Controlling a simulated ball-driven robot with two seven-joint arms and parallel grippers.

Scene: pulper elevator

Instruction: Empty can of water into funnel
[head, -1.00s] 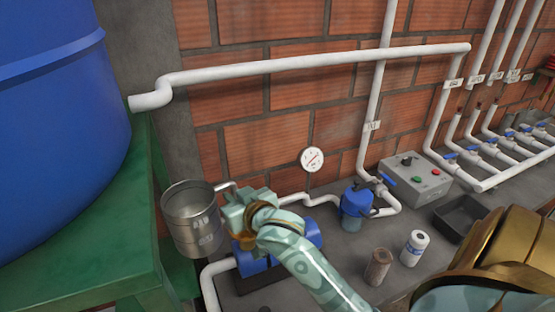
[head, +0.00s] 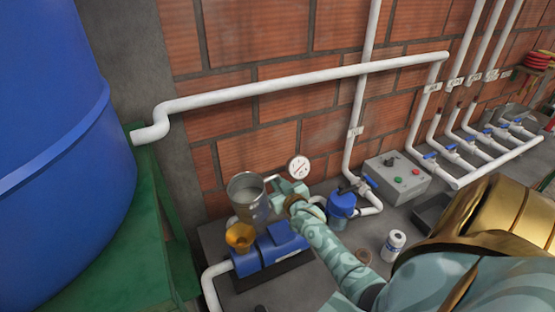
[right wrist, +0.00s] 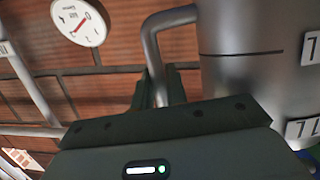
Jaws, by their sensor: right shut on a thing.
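The can (head: 250,204) is a grey metal vessel with a side handle, held in the air behind the funnel and slightly tilted. Its contents cannot be made out. The yellow funnel (head: 240,236) stands on the blue pump (head: 275,247), just below and in front of the can in the head view. My right gripper (head: 283,190) is shut on the can's handle. In the right wrist view the handle (right wrist: 160,45) runs between the fingers, and the can's wall (right wrist: 250,75) fills the right side. My left gripper is not in view.
A blue tank (head: 60,130) on a green stand (head: 150,240) is at left. A white pipe (head: 300,80) crosses above. A gauge (head: 299,168), a blue filter (head: 342,204) and a grey control box (head: 398,179) are behind my arm. A white bottle (head: 393,246) stands right.

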